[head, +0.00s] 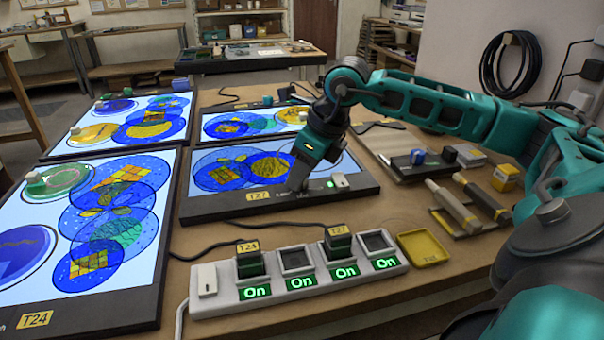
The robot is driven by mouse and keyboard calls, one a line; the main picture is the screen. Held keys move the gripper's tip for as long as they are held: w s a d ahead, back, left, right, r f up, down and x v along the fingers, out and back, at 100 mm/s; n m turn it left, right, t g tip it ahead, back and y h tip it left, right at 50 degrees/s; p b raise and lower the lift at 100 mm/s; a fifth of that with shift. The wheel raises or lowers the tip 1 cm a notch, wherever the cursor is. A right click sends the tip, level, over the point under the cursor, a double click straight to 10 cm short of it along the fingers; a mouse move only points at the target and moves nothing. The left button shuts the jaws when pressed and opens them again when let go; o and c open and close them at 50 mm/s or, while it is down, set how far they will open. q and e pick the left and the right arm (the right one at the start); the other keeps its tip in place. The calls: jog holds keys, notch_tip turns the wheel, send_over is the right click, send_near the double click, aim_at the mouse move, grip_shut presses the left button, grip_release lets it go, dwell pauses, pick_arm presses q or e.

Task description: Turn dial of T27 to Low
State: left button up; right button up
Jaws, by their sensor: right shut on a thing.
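The T27 light panel (222,205) lies on the bench with its lit white surface and coloured glass discs. Its yellow T27 label (258,196) is on the front frame. My right gripper (297,187) reaches down to that front frame, just right of the label, and is shut on the dial there. The fingers hide the dial, so its setting cannot be read. A small green light (330,184) and a pale switch (340,180) sit to the right of the fingers. My left gripper is out of view.
A white power strip (223,302) with T24 and T27 plugs and green On signs lies in front. The T24 panel (148,315) is at left. A yellow tray (423,247) and tools (452,205) lie at right.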

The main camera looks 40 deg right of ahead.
jog(key=m+h, duration=0.1)
jog(key=m, duration=0.2)
jog(key=shift+a+m+b, duration=0.15)
jog(key=shift+m+b, duration=0.15)
jog(key=shift+b, duration=0.05)
jog(key=m+h, duration=0.1)
jog(key=m, duration=0.1)
jog(key=shift+a+m, duration=0.1)
jog(key=shift+m, duration=0.3)
jog(key=m+h, duration=0.1)
jog(key=m, duration=0.2)
jog(key=shift+h, duration=0.4)
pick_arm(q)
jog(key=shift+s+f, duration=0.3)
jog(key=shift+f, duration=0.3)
pick_arm(e)
jog(key=shift+w+a+m+g+h, duration=0.1)
jog(key=shift+m+g+h, duration=0.35)
jog(key=shift+m, duration=1.15)
